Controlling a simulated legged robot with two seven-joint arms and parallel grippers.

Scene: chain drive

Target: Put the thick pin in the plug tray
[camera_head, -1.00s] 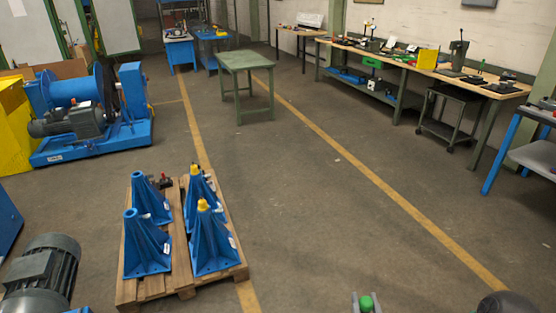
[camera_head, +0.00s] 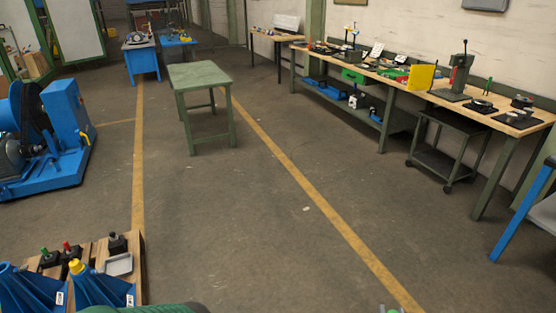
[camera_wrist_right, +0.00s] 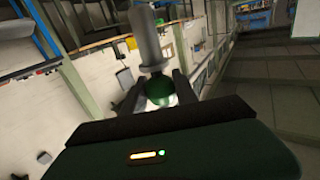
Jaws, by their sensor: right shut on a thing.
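My right gripper (camera_wrist_right: 155,92) is shut on a pin (camera_wrist_right: 147,40) with a thick grey shaft, a collar and a green ball knob. The fingers close around the knob, and the shaft points away from the gripper. My left gripper is not in view.
On the pallet (camera_head: 138,285) stand blue pedestals (camera_head: 97,288), one yellow-capped, and black blocks with green and red knobs (camera_head: 68,250). A green table (camera_head: 200,75) stands ahead, a long workbench (camera_head: 400,85) at right. Open floor lies between.

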